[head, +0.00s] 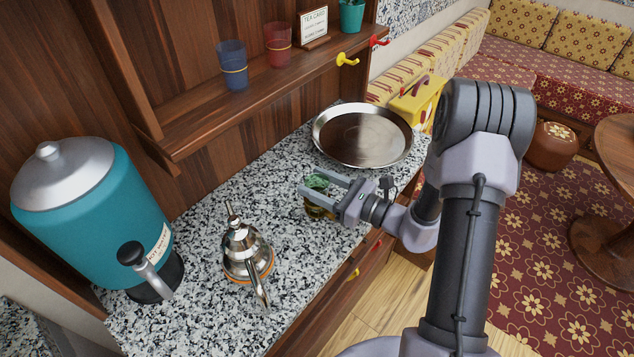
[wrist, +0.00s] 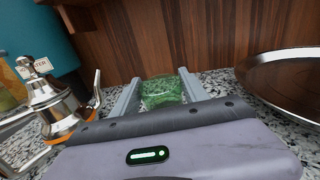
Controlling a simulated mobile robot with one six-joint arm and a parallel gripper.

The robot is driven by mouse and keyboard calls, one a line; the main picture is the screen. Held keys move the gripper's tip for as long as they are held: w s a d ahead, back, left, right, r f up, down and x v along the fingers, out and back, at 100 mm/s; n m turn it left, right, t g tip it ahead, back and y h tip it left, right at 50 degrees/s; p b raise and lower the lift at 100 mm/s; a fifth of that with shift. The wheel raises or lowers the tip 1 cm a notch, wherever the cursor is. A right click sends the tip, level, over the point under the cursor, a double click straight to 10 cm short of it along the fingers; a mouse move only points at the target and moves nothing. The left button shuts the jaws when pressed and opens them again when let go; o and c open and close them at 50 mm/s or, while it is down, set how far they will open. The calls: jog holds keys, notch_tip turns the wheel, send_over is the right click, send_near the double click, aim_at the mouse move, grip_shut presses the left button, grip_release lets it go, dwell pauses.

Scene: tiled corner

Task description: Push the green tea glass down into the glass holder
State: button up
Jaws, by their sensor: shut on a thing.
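The green tea glass (head: 317,182) is between the fingers of my gripper (head: 322,187), above the front part of the speckled counter. In the wrist view the green glass (wrist: 162,91) shows between both fingers of my gripper (wrist: 160,88). A brassy, dark-gold piece (head: 318,211), which looks like the glass holder, is right below the glass and partly hidden by my gripper. I cannot tell how deep the glass sits in it. The holder is hidden in the wrist view.
A steel teapot (head: 245,252) stands left of my gripper, and a teal water urn (head: 95,215) farther left. A round metal tray (head: 362,137) lies behind to the right. A wooden shelf (head: 250,85) with blue and red cups overhangs the counter's back. Counter between teapot and tray is mostly clear.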

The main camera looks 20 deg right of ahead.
jog(key=shift+f+b, duration=0.45)
jog(key=shift+f, duration=0.15)
jog(key=o, duration=1.5)
jog(key=p+v, duration=0.3)
jog(key=v, duration=1.4)
jog(key=shift+s+p, duration=0.2)
jog(key=shift+p, duration=0.15)
jog(key=shift+d+r, duration=0.1)
jog(key=shift+r, duration=0.05)
